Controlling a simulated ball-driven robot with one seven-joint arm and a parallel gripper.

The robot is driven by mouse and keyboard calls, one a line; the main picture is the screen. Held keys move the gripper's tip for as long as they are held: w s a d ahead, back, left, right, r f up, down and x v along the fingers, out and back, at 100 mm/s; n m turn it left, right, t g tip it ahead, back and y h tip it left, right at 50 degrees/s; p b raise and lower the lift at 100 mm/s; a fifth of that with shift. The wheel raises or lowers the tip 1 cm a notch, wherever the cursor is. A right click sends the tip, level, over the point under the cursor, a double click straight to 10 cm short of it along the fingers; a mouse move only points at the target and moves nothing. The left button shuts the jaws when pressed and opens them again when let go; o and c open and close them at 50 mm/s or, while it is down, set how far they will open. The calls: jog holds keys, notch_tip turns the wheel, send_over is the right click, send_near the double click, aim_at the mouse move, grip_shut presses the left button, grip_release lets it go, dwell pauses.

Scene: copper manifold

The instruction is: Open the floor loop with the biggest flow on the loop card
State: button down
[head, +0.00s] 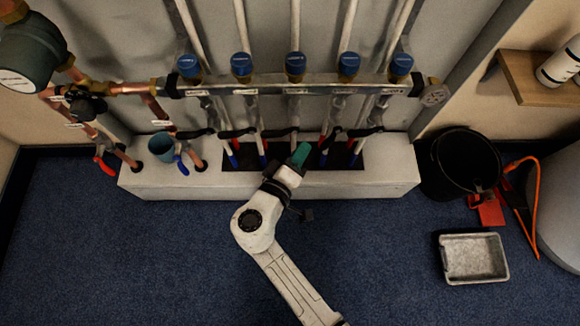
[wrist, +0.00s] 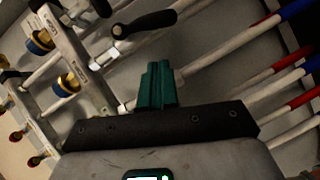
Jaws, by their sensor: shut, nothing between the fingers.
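Several white loop pipes run down from a grey manifold bar (head: 290,90) in the head view. Blue caps, such as the middle one (head: 295,63), stand along its top. Below it sit black lever handles, including a left one (head: 237,132) and a right one (head: 367,132). My gripper (head: 301,153) has teal fingers, shut and empty, in front of the lower pipes right of centre. In the wrist view the shut fingers (wrist: 158,86) are apart from a black lever (wrist: 145,24) on a metal valve beyond them. I see no readable loop card.
A white plinth (head: 390,184) lies under the pipes. A black bucket (head: 460,165) and grey tray (head: 473,258) stand on the right floor. The carpet at left is clear.

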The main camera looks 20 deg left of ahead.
aim_at(326, 148)
jog(key=shift+w+d+f+b, duration=0.2)
jog(key=shift+w+d+f, duration=0.2)
jog(key=shift+w+d, duration=0.35)
jog(key=shift+w+d+f+b, duration=0.15)
jog(key=shift+w+d+f, duration=0.25)
jog(key=shift+d, duration=0.5)
jog(key=b, duration=0.1)
jog(key=f+n+b, duration=0.1)
jog(key=shift+d+f+t+b, duration=0.15)
jog(key=shift+d+t+b, duration=0.15)
jog(key=shift+t+b, duration=0.1)
jog(key=shift+w+d+f+n+h+b, duration=0.15)
jog(key=shift+d+f+n+h+b, duration=0.2)
jog(key=shift+n+b, duration=0.35)
jog(key=shift+w+d+r+b, duration=0.1)
jog(key=shift+d+r+b, duration=0.1)
jog(key=shift+b, duration=0.15)
